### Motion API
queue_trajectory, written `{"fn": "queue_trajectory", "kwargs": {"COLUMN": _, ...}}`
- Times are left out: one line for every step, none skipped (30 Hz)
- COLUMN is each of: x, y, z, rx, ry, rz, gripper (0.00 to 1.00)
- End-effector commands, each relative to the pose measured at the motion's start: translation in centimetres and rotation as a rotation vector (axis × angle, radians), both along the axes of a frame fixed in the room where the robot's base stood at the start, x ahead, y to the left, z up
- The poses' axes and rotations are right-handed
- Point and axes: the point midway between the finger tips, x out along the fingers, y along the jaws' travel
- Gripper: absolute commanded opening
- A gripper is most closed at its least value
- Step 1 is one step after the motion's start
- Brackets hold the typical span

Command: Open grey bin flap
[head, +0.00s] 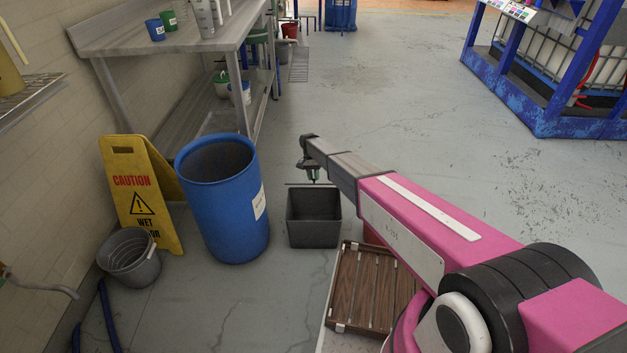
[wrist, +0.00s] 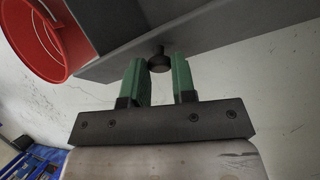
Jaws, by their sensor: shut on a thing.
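The grey bin (head: 314,232) stands on the floor right of the blue barrel, and its dark inside shows from above. Its flap shows in the head view only as a thin grey edge at the bin's back rim. In the wrist view the flap (wrist: 215,28) is a grey panel slanting across the top, with a dark round knob (wrist: 159,61) on it. My gripper (head: 313,177) is above the bin's back edge, pointing down. In the wrist view its green fingers (wrist: 159,78) are shut on the knob. The exact finger contact is hard to see.
A blue barrel (head: 222,200) stands close left of the bin. A yellow caution sign (head: 140,190) and grey bucket (head: 130,257) are farther left. A wooden slatted crate (head: 365,290) is in front. A metal table (head: 170,35) stands behind.

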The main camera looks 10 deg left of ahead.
Motion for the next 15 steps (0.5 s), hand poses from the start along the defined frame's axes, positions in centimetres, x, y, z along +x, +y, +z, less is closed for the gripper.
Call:
{"fn": "queue_trajectory", "kwargs": {"x": 0.8, "y": 0.3, "z": -0.2, "rx": -0.009, "ry": 0.04, "rz": 0.0, "gripper": 0.01}}
{"fn": "queue_trajectory", "kwargs": {"x": 0.9, "y": 0.4, "z": -0.2, "rx": -0.015, "ry": 0.065, "rz": -0.001, "gripper": 0.01}}
{"fn": "queue_trajectory", "kwargs": {"x": 1.1, "y": 0.4, "z": -0.2, "rx": -0.022, "ry": 0.097, "rz": -0.001, "gripper": 0.01}}
{"fn": "queue_trajectory", "kwargs": {"x": 1.3, "y": 0.4, "z": -0.2, "rx": -0.029, "ry": 0.121, "rz": -0.001, "gripper": 0.01}}
{"fn": "queue_trajectory", "kwargs": {"x": 1.4, "y": 0.4, "z": -0.2, "rx": -0.034, "ry": 0.142, "rz": -0.001, "gripper": 0.01}}
{"fn": "queue_trajectory", "kwargs": {"x": 1.6, "y": 0.5, "z": -0.2, "rx": -0.04, "ry": 0.171, "rz": -0.001, "gripper": 0.01}}
{"fn": "queue_trajectory", "kwargs": {"x": 1.7, "y": 0.5, "z": -0.2, "rx": -0.046, "ry": 0.192, "rz": -0.001, "gripper": 0.01}}
{"fn": "queue_trajectory", "kwargs": {"x": 1.8, "y": 0.5, "z": -0.2, "rx": -0.05, "ry": 0.211, "rz": -0.001, "gripper": 0.01}}
{"fn": "queue_trajectory", "kwargs": {"x": 1.9, "y": 0.5, "z": -0.3, "rx": -0.056, "ry": 0.235, "rz": -0.002, "gripper": 0.01}}
{"fn": "queue_trajectory", "kwargs": {"x": 2.0, "y": 0.5, "z": -0.3, "rx": -0.061, "ry": 0.252, "rz": -0.001, "gripper": 0.01}}
{"fn": "queue_trajectory", "kwargs": {"x": 2.1, "y": 0.5, "z": -0.3, "rx": -0.065, "ry": 0.268, "rz": -0.001, "gripper": 0.01}}
{"fn": "queue_trajectory", "kwargs": {"x": 2.2, "y": 0.5, "z": -0.3, "rx": -0.069, "ry": 0.287, "rz": -0.001, "gripper": 0.01}}
{"fn": "queue_trajectory", "kwargs": {"x": 2.2, "y": 0.6, "z": -0.3, "rx": -0.073, "ry": 0.301, "rz": -0.001, "gripper": 0.01}}
{"fn": "queue_trajectory", "kwargs": {"x": 2.3, "y": 0.6, "z": -0.3, "rx": -0.076, "ry": 0.313, "rz": -0.001, "gripper": 0.01}}
{"fn": "queue_trajectory", "kwargs": {"x": 2.3, "y": 0.6, "z": -0.3, "rx": -0.079, "ry": 0.327, "rz": -0.001, "gripper": 0.01}}
